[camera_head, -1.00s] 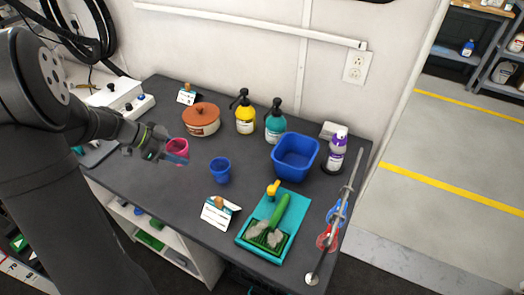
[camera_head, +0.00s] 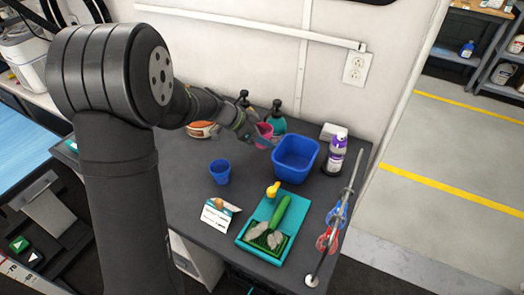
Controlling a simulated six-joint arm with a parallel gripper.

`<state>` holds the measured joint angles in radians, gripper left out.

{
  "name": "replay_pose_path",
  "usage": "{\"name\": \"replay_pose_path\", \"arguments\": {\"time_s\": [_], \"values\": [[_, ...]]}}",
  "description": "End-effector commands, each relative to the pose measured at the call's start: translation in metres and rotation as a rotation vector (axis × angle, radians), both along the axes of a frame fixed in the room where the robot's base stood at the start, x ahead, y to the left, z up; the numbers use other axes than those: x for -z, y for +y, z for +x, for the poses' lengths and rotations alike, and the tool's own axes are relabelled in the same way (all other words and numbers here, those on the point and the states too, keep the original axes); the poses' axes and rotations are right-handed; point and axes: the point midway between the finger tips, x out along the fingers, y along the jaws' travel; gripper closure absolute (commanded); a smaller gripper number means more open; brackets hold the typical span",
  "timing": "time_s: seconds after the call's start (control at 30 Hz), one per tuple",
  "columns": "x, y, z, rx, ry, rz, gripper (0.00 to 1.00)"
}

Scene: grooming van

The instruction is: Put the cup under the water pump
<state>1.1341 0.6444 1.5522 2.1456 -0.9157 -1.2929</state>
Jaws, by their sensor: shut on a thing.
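My gripper (camera_head: 256,137) is shut on a pink cup (camera_head: 266,130) and holds it in front of the pump bottles, left of the blue tub. The teal pump bottle (camera_head: 277,124) stands just behind and right of the pink cup. Only the dark pump head of the yellow pump bottle (camera_head: 243,96) shows clearly; my arm hides most of its body. I cannot tell from the labels which bottle is the water pump. A blue cup (camera_head: 220,174) stands upright and apart on the dark table, nearer the front.
A blue tub (camera_head: 297,158) and a purple-and-white bottle (camera_head: 335,155) stand at right. A teal tray (camera_head: 252,228) with a green brush lies in front, beside a small card (camera_head: 217,216). A metal rod (camera_head: 347,190) runs along the right edge.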

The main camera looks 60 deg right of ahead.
Motion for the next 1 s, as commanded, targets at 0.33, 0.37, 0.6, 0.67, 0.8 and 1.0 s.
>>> {"name": "replay_pose_path", "arguments": {"time_s": [0.33,0.37,0.6,0.67,0.8,1.0], "values": [[0.038,0.001,0.001,-0.001,0.000,0.001,0.71],[0.041,0.001,0.001,-0.001,0.000,0.002,0.71],[0.070,0.001,0.001,-0.002,0.001,0.002,0.71],[0.071,0.001,0.001,-0.002,-0.001,0.000,0.71],[0.070,0.001,0.001,-0.001,-0.001,-0.001,0.71],[0.073,0.001,0.001,-0.001,-0.001,0.000,0.44]]}}
